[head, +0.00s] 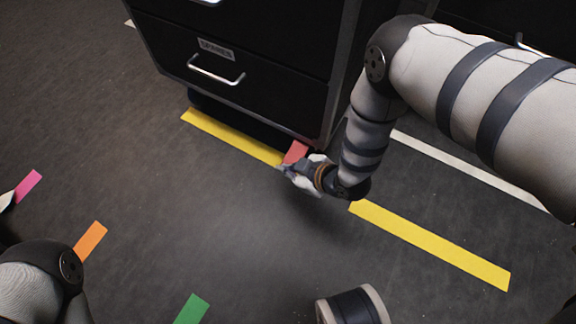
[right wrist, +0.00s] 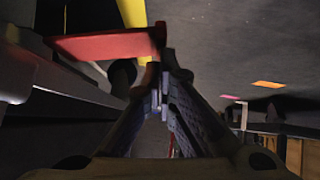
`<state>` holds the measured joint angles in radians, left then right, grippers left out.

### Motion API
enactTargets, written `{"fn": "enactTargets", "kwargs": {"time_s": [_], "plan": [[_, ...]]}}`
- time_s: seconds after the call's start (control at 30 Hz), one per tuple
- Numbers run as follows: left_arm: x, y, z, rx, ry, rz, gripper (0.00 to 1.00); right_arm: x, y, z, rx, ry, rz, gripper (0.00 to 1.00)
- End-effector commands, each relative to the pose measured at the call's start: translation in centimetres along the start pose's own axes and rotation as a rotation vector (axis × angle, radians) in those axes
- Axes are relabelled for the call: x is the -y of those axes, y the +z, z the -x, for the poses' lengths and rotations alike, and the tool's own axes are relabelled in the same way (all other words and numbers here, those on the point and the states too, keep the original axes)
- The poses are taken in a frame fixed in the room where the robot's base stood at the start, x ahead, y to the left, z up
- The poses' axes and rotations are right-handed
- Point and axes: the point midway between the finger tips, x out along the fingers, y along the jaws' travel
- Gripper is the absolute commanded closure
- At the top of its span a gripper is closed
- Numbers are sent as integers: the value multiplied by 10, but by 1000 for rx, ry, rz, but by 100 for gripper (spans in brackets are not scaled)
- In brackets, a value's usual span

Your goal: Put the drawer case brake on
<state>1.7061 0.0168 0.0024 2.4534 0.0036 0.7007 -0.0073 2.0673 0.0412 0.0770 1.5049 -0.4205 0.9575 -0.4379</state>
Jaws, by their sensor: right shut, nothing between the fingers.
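The drawer case (head: 255,100) is black with a grey frame. Its lower drawer front has a label and a silver handle (head: 215,70). A red brake pedal (head: 296,151) sticks out low at its front right corner. My right gripper (head: 287,169) is shut and empty, close by the pedal near the floor. In the right wrist view the red pedal (right wrist: 105,46) lies just above and left of the shut fingertips (right wrist: 160,90); I cannot tell whether they touch.
Yellow floor tape (head: 430,245) runs along the case front. White tape (head: 470,171) lies to the right. Pink (head: 28,187), orange (head: 90,240) and green (head: 191,309) strips mark the floor at left. The floor in front of the case is mostly clear.

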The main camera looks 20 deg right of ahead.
Motion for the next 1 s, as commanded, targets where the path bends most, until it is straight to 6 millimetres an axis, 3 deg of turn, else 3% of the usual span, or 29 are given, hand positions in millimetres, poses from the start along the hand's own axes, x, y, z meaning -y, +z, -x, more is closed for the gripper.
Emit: {"fn": "enactTargets", "kwargs": {"time_s": [0.37,0.47,0.63,0.8,1.0], "plan": [[0,1,0,0,0,0,67,0,-1,0,0,0,0,100],[0,3,6,-12,0,1,67,-2,-9,7,-2,1,1,100],[-1,12,30,-69,4,8,67,-8,-43,33,-8,5,4,100],[-1,15,44,-104,6,11,67,-4,-36,75,-2,4,-1,100],[0,22,56,-123,5,14,67,-1,-34,111,0,2,-1,100]]}}
